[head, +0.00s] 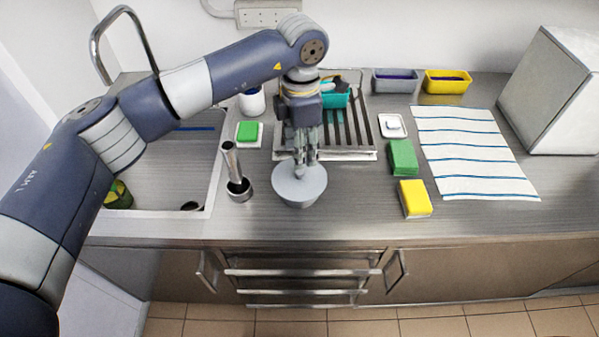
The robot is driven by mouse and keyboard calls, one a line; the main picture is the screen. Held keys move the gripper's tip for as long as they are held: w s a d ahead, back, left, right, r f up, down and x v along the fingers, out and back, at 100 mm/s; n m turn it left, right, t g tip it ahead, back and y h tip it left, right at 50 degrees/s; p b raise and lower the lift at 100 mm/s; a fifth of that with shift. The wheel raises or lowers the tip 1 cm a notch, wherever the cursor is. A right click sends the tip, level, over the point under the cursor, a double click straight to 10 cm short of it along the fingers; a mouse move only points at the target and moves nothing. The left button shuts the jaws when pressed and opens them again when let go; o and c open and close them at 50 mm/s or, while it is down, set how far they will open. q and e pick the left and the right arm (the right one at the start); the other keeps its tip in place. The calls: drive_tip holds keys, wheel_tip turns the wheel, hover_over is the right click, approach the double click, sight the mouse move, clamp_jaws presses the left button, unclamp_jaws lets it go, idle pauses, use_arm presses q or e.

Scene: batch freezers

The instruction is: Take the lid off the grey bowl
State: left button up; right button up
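The grey bowl (299,202) stands upright on the steel counter near its front edge. Its flat grey lid (312,182) covers the top. My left gripper (305,168) points down over the lid, with its fingertips at the lid's middle. The fingers are close together, and they hide the middle of the lid. I cannot tell whether they grip a knob there or only touch it. My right gripper is not in view.
A metal cup holding a cylinder (238,188) stands close left of the bowl, beside the sink (170,170). Green (403,157) and yellow sponges (414,199) lie to the right. A ribbed drainer (352,125) is behind. A striped cloth (470,150) lies farther right.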

sight(299, 171)
use_arm(q)
drive_tip(key=shift+f, duration=0.7)
drive_tip(key=f+p, duration=0.2)
drive_tip(key=f, duration=0.1)
drive_tip(key=f+p, duration=0.1)
drive_tip(key=shift+s+a+f, duration=0.2)
drive_tip(key=shift+s, duration=0.05)
drive_tip(key=shift+f, duration=0.45)
clamp_jaws()
